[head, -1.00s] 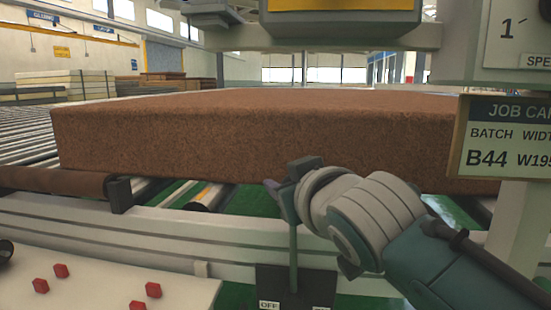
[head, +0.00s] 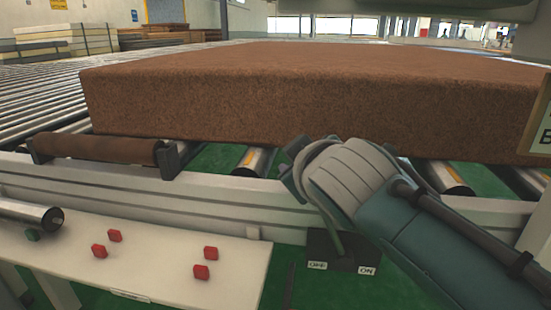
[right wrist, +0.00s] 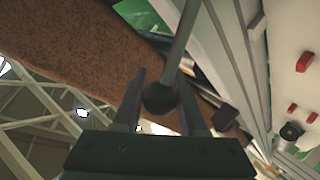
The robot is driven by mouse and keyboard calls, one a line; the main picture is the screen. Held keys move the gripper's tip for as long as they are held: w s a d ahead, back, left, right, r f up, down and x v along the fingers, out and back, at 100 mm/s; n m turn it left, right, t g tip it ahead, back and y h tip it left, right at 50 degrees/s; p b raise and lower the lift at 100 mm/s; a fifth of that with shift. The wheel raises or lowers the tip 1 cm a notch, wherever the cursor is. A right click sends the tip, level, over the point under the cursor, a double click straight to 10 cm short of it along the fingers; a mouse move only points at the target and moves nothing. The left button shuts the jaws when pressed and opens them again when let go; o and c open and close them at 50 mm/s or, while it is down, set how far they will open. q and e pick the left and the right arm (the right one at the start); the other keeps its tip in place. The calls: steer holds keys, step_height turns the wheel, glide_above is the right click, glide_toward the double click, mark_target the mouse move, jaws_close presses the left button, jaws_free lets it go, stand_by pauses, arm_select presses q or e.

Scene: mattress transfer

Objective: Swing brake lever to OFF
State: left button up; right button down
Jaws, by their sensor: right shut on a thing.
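The brake lever stands on a dark base (head: 345,252) with an OFF label (head: 317,265) at its left and an ON label (head: 367,271) at its right. Most of the rod is hidden behind my right arm in the head view. My right gripper (head: 291,160) is at the lever's upper end. In the right wrist view, the dark round knob (right wrist: 160,98) on the grey rod (right wrist: 181,45) sits between the fingers of my right gripper (right wrist: 162,102). My left gripper is out of view.
A large brown mattress block (head: 300,105) lies on the rollers behind the lever. A white rail (head: 120,192) runs in front of it. A white table (head: 150,262) with several small red blocks is at lower left. A brown roller (head: 95,150) sits by the rail.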

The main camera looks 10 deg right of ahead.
steer(key=shift+f, duration=0.2)
steer(key=c, duration=0.8)
jaws_free()
steer(key=shift+c, duration=0.2)
steer(key=o, duration=0.4)
steer(key=shift+a, duration=0.15)
steer(key=shift+r, duration=0.1)
steer(key=p+v, duration=0.4)
steer(key=v, duration=0.6)
steer(key=shift+p, duration=0.4)
